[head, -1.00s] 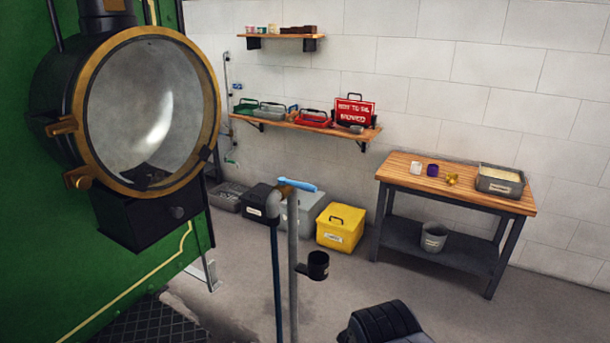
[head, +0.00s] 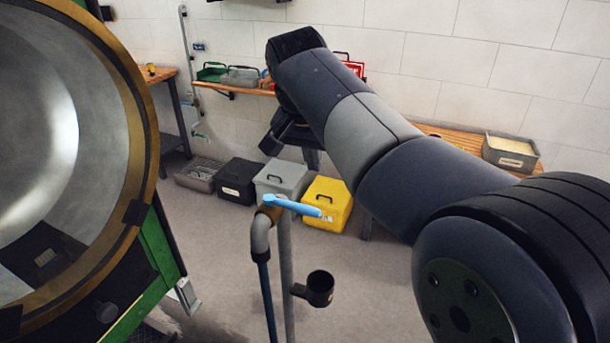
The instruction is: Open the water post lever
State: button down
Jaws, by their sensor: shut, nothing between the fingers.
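The water post lever (head: 292,205) is a light blue handle on a brass valve, at the top of the water post (head: 286,262). It lies roughly level and points to the right, slightly downward. A curved grey spout and dark hose hang at the post's left. My gripper (head: 276,142) is the dark end of my arm, above and behind the lever in the picture, apart from it. It is shut and empty. Its fingers are small and partly hidden by the arm.
The large brass-rimmed lamp (head: 136,120) on the green tram fills the left side. A black cup (head: 320,288) sits in a holder on the post. A yellow box (head: 328,202), a grey box (head: 281,180) and a black box (head: 239,181) stand behind. The right workbench is mostly hidden by my arm.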

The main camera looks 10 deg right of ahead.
aim_at(293, 206)
jog(key=shift+w+r+m, duration=0.15)
jog(key=shift+w+r, duration=0.1)
jog(key=shift+w, duration=0.2)
jog(key=shift+w+r+m, duration=0.15)
jog(key=shift+w+r, duration=0.05)
jog(key=shift+w, duration=0.25)
notch_tip(293, 206, down, 10)
jog(key=p, duration=0.1)
jog(key=shift+s+a, duration=0.15)
jog(key=shift+s, duration=0.1)
jog(key=shift+f, duration=0.1)
